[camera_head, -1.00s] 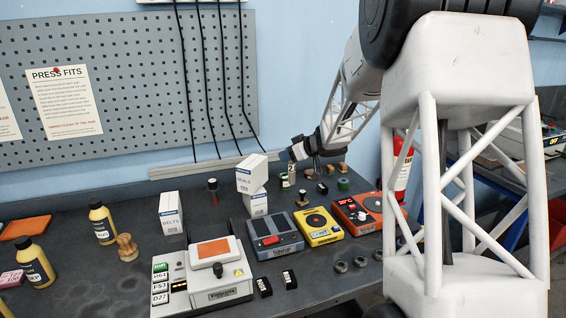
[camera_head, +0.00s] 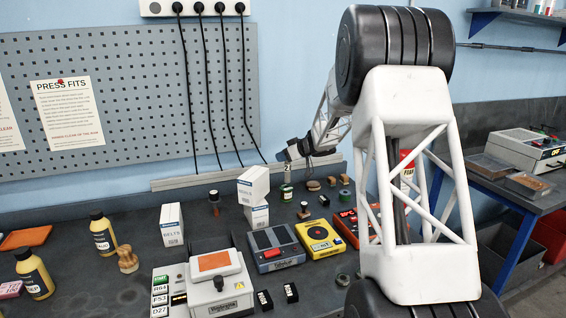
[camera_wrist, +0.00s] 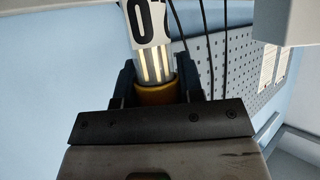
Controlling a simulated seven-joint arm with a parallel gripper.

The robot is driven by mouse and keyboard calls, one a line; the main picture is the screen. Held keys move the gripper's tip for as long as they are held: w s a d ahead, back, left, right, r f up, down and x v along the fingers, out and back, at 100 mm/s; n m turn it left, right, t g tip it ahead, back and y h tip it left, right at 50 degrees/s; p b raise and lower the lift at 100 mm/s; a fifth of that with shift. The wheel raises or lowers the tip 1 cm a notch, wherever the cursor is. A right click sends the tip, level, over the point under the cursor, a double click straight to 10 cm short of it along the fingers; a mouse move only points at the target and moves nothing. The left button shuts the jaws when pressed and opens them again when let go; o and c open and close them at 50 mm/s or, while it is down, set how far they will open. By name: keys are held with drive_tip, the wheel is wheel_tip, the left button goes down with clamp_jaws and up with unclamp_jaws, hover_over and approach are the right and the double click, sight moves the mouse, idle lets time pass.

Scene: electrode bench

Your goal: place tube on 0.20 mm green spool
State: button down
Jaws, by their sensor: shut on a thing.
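My gripper (camera_head: 287,160) is at the far side of the bench, low over the dark top near the wall. It is shut on a tube (camera_head: 287,169), which hangs below it with a white label. In the wrist view the tube (camera_wrist: 152,65) shows pale stripes, a black-on-white label and an orange collar at the jaws (camera_wrist: 157,95). A green spool (camera_head: 286,192) with a pale band stands just below the tube in the head view; I cannot tell whether they touch. Another green spool (camera_head: 345,195) stands to the right. The spools' size markings are too small to read.
White boxes (camera_head: 254,187) stand stacked to the left of the spools. Blue, yellow (camera_head: 319,238) and red devices lie in front. The pegboard wall (camera_head: 110,95) is behind.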

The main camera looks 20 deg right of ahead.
drive_tip(key=shift+w+d+f, duration=0.1)
drive_tip(key=shift+w+d, duration=0.05)
drive_tip(key=shift+w, duration=0.6)
drive_tip(key=shift+w+d, duration=0.15)
drive_tip(key=shift+w, duration=0.55)
drive_tip(key=shift+f, duration=0.1)
drive_tip(key=shift+f, duration=1.65)
drive_tip(key=shift+f, duration=0.15)
drive_tip(key=c, duration=0.8)
unclamp_jaws()
drive_tip(key=shift+o, duration=0.2)
drive_tip(key=v, duration=1.2)
